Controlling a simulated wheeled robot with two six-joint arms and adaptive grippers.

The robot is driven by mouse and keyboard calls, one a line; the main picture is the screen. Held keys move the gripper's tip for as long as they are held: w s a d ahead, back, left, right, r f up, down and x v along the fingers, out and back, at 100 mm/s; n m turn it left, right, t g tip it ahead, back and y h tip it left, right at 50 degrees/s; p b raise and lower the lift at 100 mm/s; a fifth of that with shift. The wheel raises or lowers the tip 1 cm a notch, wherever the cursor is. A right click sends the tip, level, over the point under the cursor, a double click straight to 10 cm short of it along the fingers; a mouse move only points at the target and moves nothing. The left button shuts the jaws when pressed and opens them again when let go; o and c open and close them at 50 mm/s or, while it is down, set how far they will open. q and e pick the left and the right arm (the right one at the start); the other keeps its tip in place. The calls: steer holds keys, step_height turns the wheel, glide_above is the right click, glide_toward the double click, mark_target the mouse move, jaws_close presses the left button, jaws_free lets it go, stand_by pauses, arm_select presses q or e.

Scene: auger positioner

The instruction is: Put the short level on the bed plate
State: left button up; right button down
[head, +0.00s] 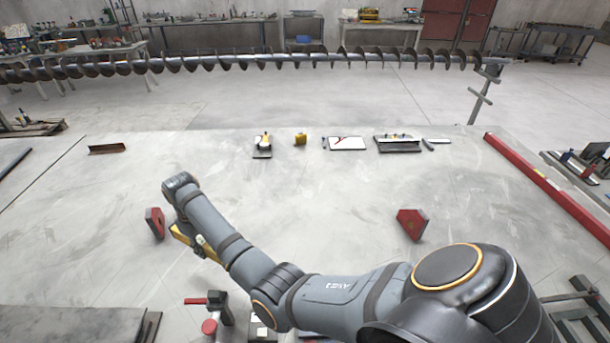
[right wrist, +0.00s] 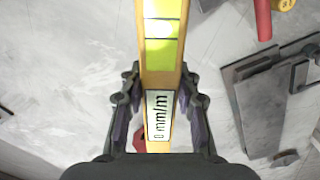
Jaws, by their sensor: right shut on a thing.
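The short level (head: 181,234) is yellow. It shows in the head view at left of centre, partly hidden behind my right forearm. In the right wrist view the level (right wrist: 161,65) runs up the picture, with yellow-green vial windows and a "0 mm/m" label. My right gripper (right wrist: 158,104) is shut on it, one finger on each side. In the head view its fingers are hidden. A wide pale grey plate surface (head: 330,185) lies below the arm; it looks like the bed plate. The gap between level and surface cannot be judged. My left gripper is not in view.
A red block (head: 155,223) stands beside the level, another (head: 411,224) to the right. Several tools, including a dark-based one (head: 397,145), line the far edge. The middle is clear.

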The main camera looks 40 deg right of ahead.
step_height(320, 180, down, 5)
steer(key=d+b, duration=0.1)
steer(key=b, duration=0.3)
steer(key=s+d+f+m+b, duration=0.1)
steer(key=s+d+m+b, duration=0.3)
steer(key=d, duration=0.6)
steer(key=w+d+f+m+b, duration=0.15)
steer(key=d+m, duration=0.35)
steer(key=d, duration=0.5)
steer(key=m+b, duration=0.3)
steer(key=b, duration=1)
glide_above(304, 222)
steer(key=f, duration=0.4)
steer(key=a+f, duration=0.1)
steer(key=f, duration=0.2)
steer(key=shift+s, duration=0.15)
steer(key=shift+w+d+f, duration=0.2)
steer(key=shift+d+f, duration=0.2)
steer(key=shift+f, duration=0.05)
step_height(304, 222, down, 4)
steer(key=shift+w+d+r+b, duration=0.1)
steer(key=shift+d+r+b, duration=0.05)
steer(key=shift+r+b, duration=0.15)
steer(key=shift+f, duration=0.15)
